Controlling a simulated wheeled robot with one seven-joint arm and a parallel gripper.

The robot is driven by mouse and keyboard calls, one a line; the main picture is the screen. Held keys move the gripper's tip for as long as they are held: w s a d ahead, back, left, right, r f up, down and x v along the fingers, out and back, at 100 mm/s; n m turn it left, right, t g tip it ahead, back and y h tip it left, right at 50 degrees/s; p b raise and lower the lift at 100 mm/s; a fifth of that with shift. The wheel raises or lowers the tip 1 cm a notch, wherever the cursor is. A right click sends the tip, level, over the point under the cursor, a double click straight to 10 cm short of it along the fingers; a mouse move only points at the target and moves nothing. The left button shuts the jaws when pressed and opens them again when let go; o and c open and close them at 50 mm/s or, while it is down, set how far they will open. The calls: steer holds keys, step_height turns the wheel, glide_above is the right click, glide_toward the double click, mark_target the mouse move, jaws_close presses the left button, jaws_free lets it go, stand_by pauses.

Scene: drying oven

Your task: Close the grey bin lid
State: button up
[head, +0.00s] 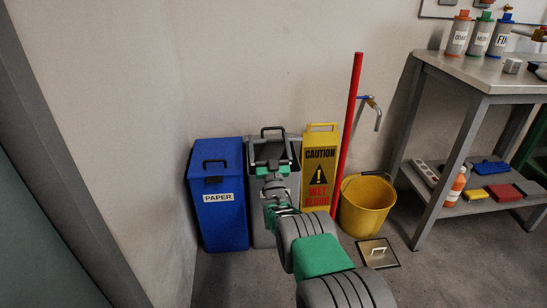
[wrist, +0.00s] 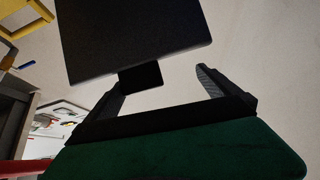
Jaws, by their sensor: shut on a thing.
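The grey bin (head: 262,228) stands between the blue bin and the yellow sign in the head view, mostly behind my arm. Its lid (head: 292,141) appears raised at the back, with a dark handle (head: 272,129) at the top. My gripper (head: 270,161) is at the lid, in front of and just below that handle. In the wrist view, a dark panel (wrist: 140,40) with a small block on its lower edge lies at my fingers (wrist: 163,88). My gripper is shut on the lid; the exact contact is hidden.
The blue PAPER bin (head: 222,220) is close on the left. The yellow caution sign (head: 320,172), red pole (head: 347,140) and yellow bucket (head: 367,207) are close on the right. A metal workbench (head: 470,76) stands farther right. A floor hatch (head: 378,253) lies in front of the bucket.

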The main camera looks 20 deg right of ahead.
steer(key=s+a+f+b, duration=0.1)
steer(key=s+f, duration=0.2)
steer(key=f, duration=0.3)
steer(key=shift+s+a+f, duration=0.25)
steer(key=shift+s, duration=0.15)
steer(key=shift+d, duration=0.1)
stand_by(0.3)
steer(key=d+v, duration=0.1)
steer(key=v, duration=0.6)
steer(key=shift+s+a+f, duration=0.35)
steer(key=shift+c, duration=0.3)
